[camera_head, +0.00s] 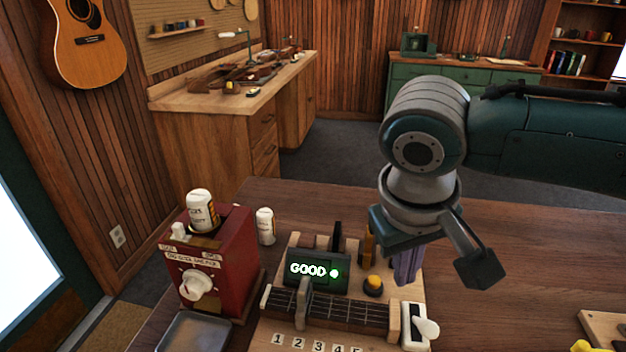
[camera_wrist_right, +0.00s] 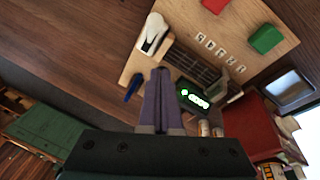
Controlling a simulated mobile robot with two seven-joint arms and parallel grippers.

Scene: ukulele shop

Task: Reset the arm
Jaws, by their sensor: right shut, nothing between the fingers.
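My right arm comes in from the right in the head view. Its gripper (camera_head: 406,275) points down over the right part of a wooden board (camera_head: 265,335), with its purple fingers together and nothing between them. In the right wrist view the gripper (camera_wrist_right: 160,80) shows as two closed purple fingers in front of the board (camera_wrist_right: 265,40). The board carries a lit display (camera_head: 317,270) reading "GOOD", a short fretboard (camera_head: 345,312), a yellow button (camera_head: 373,284) and a white lever (camera_head: 425,327). I cannot tell the height of the fingertips above the board. My left gripper is not in view.
A red box (camera_head: 228,260) with a white knob stands left of the board, a white bottle (camera_head: 202,208) on top. Another bottle (camera_head: 265,226) stands beside it. A grey tray (camera_head: 190,335) lies in front.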

